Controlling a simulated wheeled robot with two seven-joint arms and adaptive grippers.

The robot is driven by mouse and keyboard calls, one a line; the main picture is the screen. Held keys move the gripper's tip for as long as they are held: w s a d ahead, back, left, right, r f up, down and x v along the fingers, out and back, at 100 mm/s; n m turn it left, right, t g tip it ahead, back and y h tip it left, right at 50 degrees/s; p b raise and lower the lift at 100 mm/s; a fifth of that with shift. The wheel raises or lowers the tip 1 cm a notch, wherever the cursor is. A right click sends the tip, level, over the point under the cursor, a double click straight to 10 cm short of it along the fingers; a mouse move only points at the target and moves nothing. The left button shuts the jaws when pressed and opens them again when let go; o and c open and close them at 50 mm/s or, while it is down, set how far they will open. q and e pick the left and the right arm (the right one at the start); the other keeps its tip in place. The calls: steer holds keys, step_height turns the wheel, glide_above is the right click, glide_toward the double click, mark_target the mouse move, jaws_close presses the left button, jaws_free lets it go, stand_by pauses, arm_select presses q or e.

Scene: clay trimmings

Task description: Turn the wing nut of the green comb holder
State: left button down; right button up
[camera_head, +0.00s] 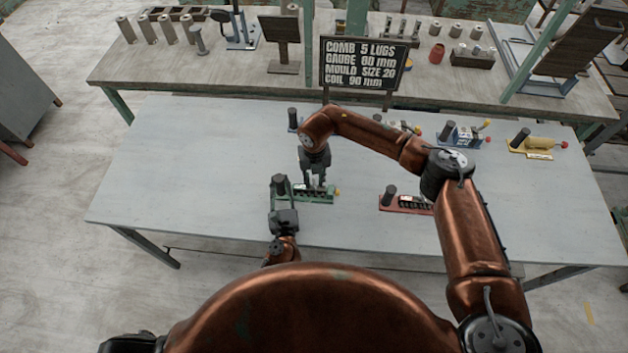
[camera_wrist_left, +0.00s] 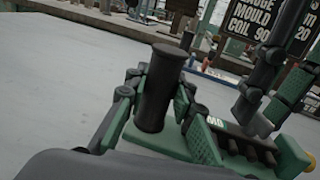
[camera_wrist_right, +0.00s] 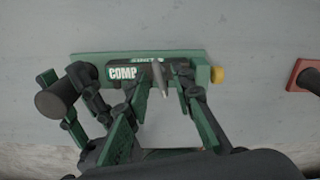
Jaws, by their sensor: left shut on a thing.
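The green comb holder (camera_head: 322,198) lies near the front edge of the table. Its upright black post (camera_wrist_left: 159,88) stands at its left end. My left gripper (camera_head: 280,186) is shut on the post, one finger on each side. My right gripper (camera_head: 315,186) reaches down from above onto the middle of the holder; its fingers are apart. In the right wrist view, a grey pointed piece (camera_wrist_right: 160,78), perhaps the wing nut, shows between these fingers; I cannot tell whether they touch it. A yellow knob (camera_wrist_right: 217,75) is at the holder's right end.
A red holder (camera_head: 393,203) lies to the right. Blue (camera_head: 463,136) and yellow (camera_head: 540,145) holders stand farther back. A black sign (camera_head: 362,64) reading "COMB 5 LUGS" stands behind the table. The table's left part (camera_head: 180,170) is clear. My right arm crosses above the table.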

mark_target(314, 183)
step_height(314, 183, up, 12)
stand_by(0.7)
arm_select(q)
steer(key=c, duration=1.6)
jaws_free()
steer(key=shift+s, duration=0.1)
